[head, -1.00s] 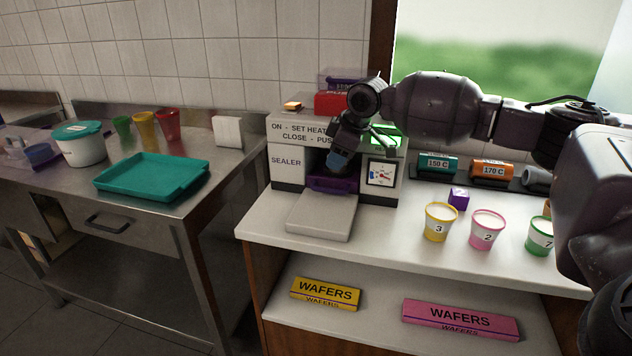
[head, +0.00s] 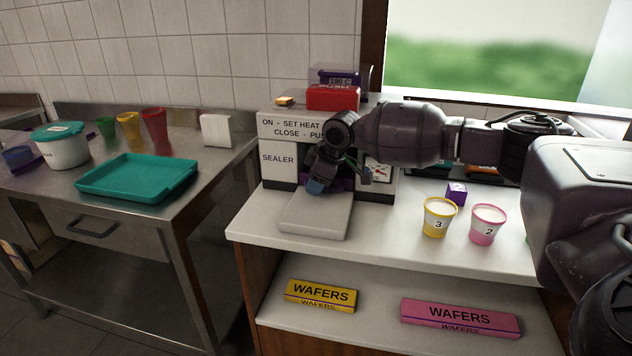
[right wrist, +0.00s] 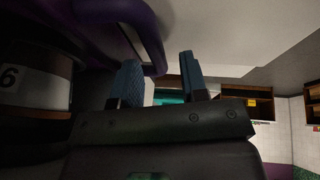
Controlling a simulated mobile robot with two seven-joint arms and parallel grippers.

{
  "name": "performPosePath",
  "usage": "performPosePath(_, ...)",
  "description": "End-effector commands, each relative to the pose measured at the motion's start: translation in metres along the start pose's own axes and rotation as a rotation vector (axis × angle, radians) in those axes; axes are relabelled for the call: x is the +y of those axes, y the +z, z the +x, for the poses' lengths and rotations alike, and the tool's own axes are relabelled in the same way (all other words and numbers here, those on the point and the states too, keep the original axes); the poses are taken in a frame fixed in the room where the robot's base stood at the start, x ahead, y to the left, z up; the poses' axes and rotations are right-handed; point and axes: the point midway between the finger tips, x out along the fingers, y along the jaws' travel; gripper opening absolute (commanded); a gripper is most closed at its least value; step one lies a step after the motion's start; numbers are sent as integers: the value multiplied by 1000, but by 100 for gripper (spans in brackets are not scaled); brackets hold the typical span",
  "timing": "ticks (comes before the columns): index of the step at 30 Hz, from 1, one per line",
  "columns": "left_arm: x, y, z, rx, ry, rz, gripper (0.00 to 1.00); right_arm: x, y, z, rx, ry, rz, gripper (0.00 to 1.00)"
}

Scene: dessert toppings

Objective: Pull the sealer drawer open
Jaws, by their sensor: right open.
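The sealer (head: 277,158) is a white and grey box on the counter, labelled "SEALER". A flat light-grey slab (head: 316,214) sticks out from its front at counter level; I cannot tell whether this is the drawer. A purple part (head: 342,184) shows in the dark front opening, mostly behind my gripper. In the right wrist view a curved purple bar (right wrist: 152,42) passes close to the left finger. My right gripper (head: 340,183) is open in front of the opening; its blue-padded fingers (right wrist: 160,80) stand apart with nothing gripped. My left gripper is not in view.
A red block (head: 333,97) sits on top of the sealer. A yellow cup (head: 439,222), a pink cup (head: 486,229) and a purple cube (head: 456,193) stand to its right. Wafer boxes (head: 320,293) lie on the shelf below. A teal tray (head: 137,180) is on the left table.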

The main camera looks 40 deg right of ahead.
Motion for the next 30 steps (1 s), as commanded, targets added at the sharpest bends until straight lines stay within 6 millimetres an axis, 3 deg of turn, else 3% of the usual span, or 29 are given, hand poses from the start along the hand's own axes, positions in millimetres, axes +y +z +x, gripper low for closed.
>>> performPosePath(2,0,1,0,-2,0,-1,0,0,0,0,0,0,0,40)
performPosePath(10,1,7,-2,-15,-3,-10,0,0,0,0,0,0,0,0)
performPosePath(20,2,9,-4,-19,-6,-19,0,-1,0,-1,0,0,0,0)
performPosePath(26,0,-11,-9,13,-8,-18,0,-15,-4,-9,4,1,-1,0)
performPosePath(30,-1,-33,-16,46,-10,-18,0,-34,-7,-16,7,1,-3,0)
